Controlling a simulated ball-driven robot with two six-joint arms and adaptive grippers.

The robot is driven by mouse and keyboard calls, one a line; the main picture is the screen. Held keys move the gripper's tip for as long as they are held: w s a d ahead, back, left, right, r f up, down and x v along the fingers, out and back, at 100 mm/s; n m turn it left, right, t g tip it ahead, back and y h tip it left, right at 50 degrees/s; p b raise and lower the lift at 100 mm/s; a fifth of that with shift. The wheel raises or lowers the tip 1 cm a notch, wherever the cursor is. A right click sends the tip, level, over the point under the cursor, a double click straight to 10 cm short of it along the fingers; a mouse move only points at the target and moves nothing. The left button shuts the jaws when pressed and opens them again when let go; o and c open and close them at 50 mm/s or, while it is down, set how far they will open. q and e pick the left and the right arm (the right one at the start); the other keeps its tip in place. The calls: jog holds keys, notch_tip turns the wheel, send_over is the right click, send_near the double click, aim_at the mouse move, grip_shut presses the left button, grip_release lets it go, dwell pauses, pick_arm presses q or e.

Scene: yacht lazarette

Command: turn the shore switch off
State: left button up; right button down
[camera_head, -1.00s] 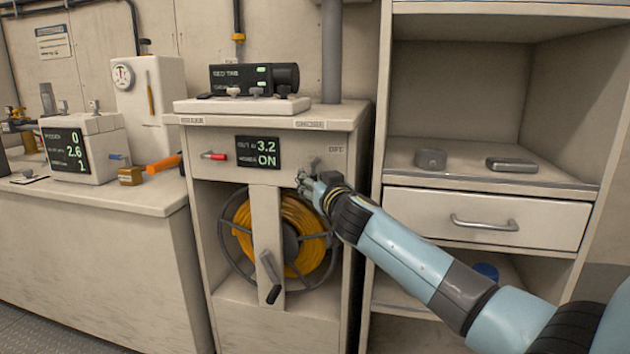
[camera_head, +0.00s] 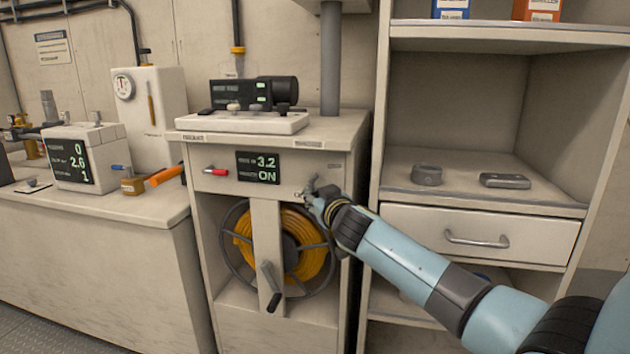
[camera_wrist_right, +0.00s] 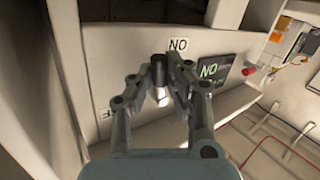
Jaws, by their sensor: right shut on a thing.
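The shore switch (camera_head: 313,183) is a small grey lever on the cabinet's front panel, right of a black display (camera_head: 258,168) that reads 3.2 and ON. My right gripper (camera_head: 313,198) is at the switch and partly hides it in the head view. In the right wrist view, the fingers of my right gripper (camera_wrist_right: 163,92) are closed around the switch lever (camera_wrist_right: 159,68), a dark stub with a pale end. An ON label (camera_wrist_right: 178,44) shows inverted beside it. The lever's exact angle is hard to tell. My left gripper is not in view.
A red-handled lever (camera_head: 216,171) sits left of the display. A yellow cable reel (camera_head: 290,250) with a crank (camera_head: 270,285) is below the panel. An open shelf unit with a drawer (camera_head: 480,235) stands close on the right, behind my right forearm.

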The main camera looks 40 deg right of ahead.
jog(key=shift+s+d+r+n+g+h+p, duration=0.25)
jog(key=shift+r+n+g+h+p, duration=0.4)
jog(key=shift+n+g+p, duration=1.3)
jog(key=shift+s+d+r+n+g+h+p, duration=0.2)
jog(key=shift+r+n+g+h+p, duration=0.6)
jog(key=shift+p, duration=2.05)
jog(key=shift+s+d+r+n+g+h+p, duration=0.15)
jog(key=shift+s+r+n+g+h+p, duration=0.25)
jog(key=shift+n+g+p, duration=1.65)
jog(key=shift+w+t+p, duration=0.1)
jog(key=shift+t+p, duration=0.25)
jog(key=shift+t, duration=0.05)
jog(key=c, duration=1.3)
grip_release()
jog(key=shift+o, duration=0.2)
jog(key=v, duration=1.2)
